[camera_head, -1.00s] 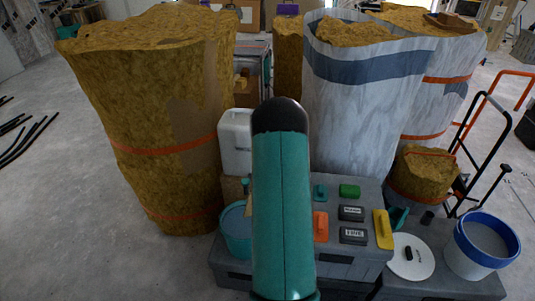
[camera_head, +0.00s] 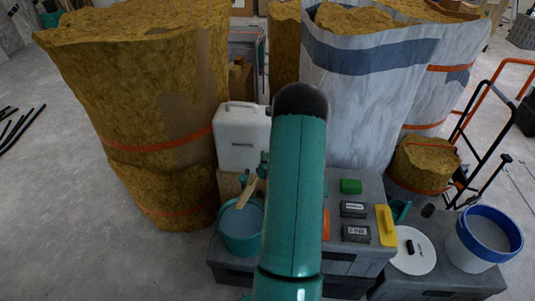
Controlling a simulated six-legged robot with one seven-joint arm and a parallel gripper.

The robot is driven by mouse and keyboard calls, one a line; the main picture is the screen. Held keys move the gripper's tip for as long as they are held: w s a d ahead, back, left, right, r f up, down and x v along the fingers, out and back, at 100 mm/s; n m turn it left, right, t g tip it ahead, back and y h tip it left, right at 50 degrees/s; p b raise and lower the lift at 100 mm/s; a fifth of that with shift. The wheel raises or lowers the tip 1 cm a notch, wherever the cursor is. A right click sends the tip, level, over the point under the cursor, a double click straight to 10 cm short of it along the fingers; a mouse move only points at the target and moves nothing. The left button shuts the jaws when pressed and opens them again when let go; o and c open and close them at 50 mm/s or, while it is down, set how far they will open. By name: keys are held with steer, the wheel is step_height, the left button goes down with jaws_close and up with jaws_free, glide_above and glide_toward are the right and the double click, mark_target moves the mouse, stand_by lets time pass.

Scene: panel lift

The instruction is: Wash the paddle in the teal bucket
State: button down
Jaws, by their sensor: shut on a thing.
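The teal bucket (camera_head: 240,243) stands at the left front of the grey cases, with grey liquid inside. A pale wooden paddle (camera_head: 247,193) slants over the bucket's right side, its lower end at or just inside the rim. I cannot tell whether it touches the liquid. My teal arm with a dark elbow covers the middle of the view, just right of the bucket. Only a small part of my gripper (camera_head: 262,168) shows at the arm's left edge, by the paddle's upper end. It is shut on the paddle; the fingertips are mostly hidden.
A white canister (camera_head: 243,137) stands behind the bucket. A tall insulation roll (camera_head: 150,110) is close on the left. Labelled blocks (camera_head: 356,233) and a yellow float (camera_head: 385,225) lie on the grey case. A blue-rimmed white bucket (camera_head: 486,240) and white lid (camera_head: 411,252) are at right.

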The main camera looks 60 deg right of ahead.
mark_target(253, 183)
step_height(253, 183, down, 11)
stand_by(0.8)
steer(key=shift+r, duration=0.1)
